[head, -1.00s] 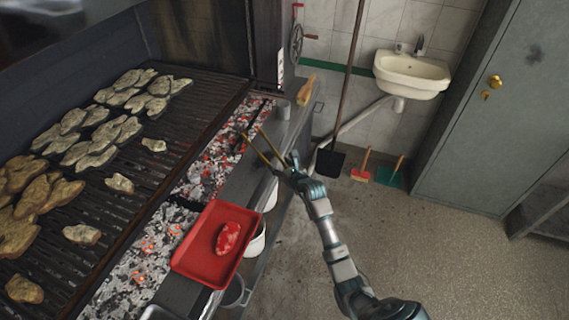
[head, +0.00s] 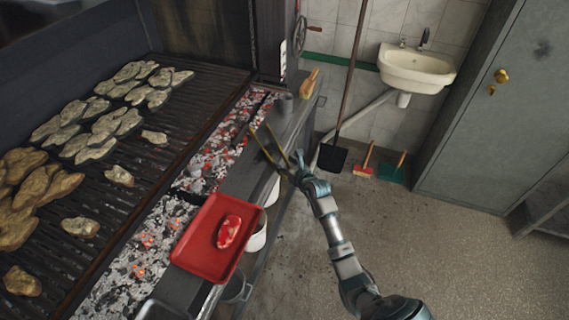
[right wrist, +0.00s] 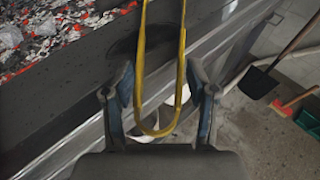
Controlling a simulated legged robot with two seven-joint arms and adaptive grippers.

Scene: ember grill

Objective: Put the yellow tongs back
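The yellow tongs (head: 265,150) are in my right gripper (head: 290,167), above the dark metal ledge along the front of the grill. Their two arms point away from me, toward the back of the ledge. In the right wrist view, the rounded bend of the tongs (right wrist: 157,133) lies between the two fingers of my right gripper (right wrist: 159,68), whose tips sit close against the outer sides of the tongs' arms. The far ends of the tongs are cut off in that view. My left gripper is not in view.
A red tray (head: 197,262) with a piece of meat (head: 229,231) sits on the ledge. Glowing coals (head: 150,240) and the grill grate (head: 180,130) lie left.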

